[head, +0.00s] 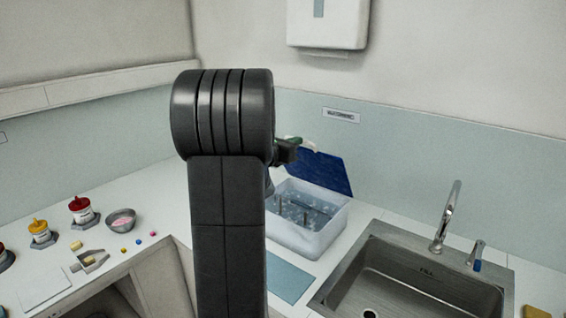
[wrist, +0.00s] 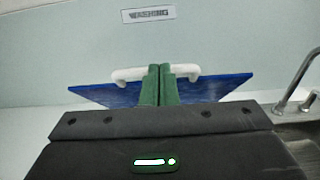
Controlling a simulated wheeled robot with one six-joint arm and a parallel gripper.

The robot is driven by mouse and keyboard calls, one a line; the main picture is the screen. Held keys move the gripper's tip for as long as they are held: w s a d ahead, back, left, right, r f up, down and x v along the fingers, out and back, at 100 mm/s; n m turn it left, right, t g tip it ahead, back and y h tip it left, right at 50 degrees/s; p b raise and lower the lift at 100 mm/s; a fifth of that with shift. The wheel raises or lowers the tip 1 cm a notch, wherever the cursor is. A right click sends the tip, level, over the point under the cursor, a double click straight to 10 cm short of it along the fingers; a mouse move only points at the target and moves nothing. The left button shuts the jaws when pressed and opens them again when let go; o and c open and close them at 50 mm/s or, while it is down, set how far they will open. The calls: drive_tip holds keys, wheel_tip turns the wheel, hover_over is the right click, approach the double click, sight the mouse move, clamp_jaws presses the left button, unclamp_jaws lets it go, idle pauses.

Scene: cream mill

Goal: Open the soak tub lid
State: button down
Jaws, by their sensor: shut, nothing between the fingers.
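The soak tub (head: 311,232) is a translucent box with water and a few upright items inside, left of the sink. Its blue lid (head: 323,170) stands raised and tilted at the tub's back side, so the tub's top is open. In the wrist view the blue lid (wrist: 215,88) spreads behind my fingers, with a white handle (wrist: 128,74) showing on both sides of them. My gripper (wrist: 159,72) is shut, its green fingers together in front of the handle's middle. In the head view my gripper (head: 292,143) is small beside the lid's upper edge, partly hidden by my arm.
A steel sink (head: 425,275) with a tap (head: 447,215) is right of the tub. A blue-grey mat (head: 287,277) lies in front of the tub. Bottles (head: 83,210) and a metal bowl (head: 121,220) stand on the left counter. A "WASHING" label (wrist: 152,13) is on the wall.

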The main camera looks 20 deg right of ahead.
drive_tip(key=w+d+r, duration=0.1)
drive_tip(key=d, duration=0.1)
drive_tip(key=w+d+r, duration=0.1)
drive_tip(key=w, duration=0.1)
drive_tip(key=w+d+r, duration=0.1)
drive_tip(key=d+r, duration=0.1)
drive_tip(key=shift+w+d, duration=0.25)
drive_tip(key=shift+d, duration=0.05)
drive_tip(key=shift+f, duration=0.1)
